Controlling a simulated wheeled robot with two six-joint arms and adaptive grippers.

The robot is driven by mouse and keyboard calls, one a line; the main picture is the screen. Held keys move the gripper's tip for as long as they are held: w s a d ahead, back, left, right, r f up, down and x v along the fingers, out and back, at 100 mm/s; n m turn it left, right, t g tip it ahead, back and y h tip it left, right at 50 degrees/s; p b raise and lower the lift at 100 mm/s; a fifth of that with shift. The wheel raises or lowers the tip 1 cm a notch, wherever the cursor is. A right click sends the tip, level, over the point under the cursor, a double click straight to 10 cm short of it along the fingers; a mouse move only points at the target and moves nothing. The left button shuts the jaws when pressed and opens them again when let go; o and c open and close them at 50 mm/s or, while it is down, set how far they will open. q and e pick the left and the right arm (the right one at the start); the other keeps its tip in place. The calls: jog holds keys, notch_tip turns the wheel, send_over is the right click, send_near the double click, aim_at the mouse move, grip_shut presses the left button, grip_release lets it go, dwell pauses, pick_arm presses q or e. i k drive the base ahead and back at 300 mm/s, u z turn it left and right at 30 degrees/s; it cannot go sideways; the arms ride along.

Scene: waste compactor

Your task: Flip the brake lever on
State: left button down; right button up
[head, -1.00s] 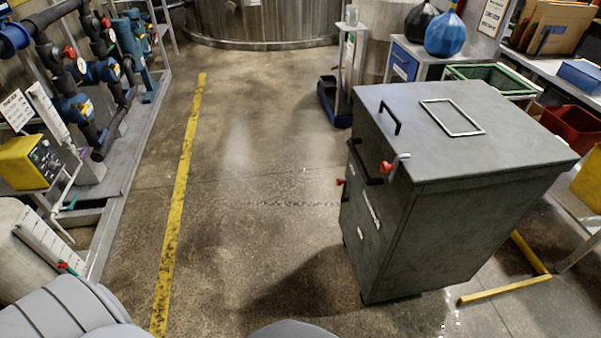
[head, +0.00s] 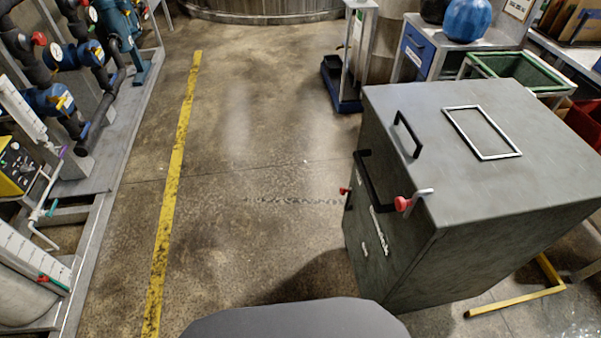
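The compactor is a dark grey metal cabinet (head: 500,140) standing at the right of the head view. A red knob on a short metal lever (head: 403,203) sticks out at the near upper corner of its left-facing side. A second, smaller red-tipped part (head: 344,191) sticks out farther along that side. I cannot tell which of these is the brake lever. Neither of my grippers is in view.
A black handle (head: 407,134) and a rectangular frame (head: 482,131) are on the cabinet top. A blue-based trolley (head: 343,95) and a bench stand behind. Pipes and gauges line the left side. The floor between the yellow line (head: 172,190) and the cabinet is clear.

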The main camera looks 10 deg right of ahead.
aim_at(347, 207)
jog(key=z, duration=0.3)
jog(key=i, duration=1)
jog(key=z, duration=0.75)
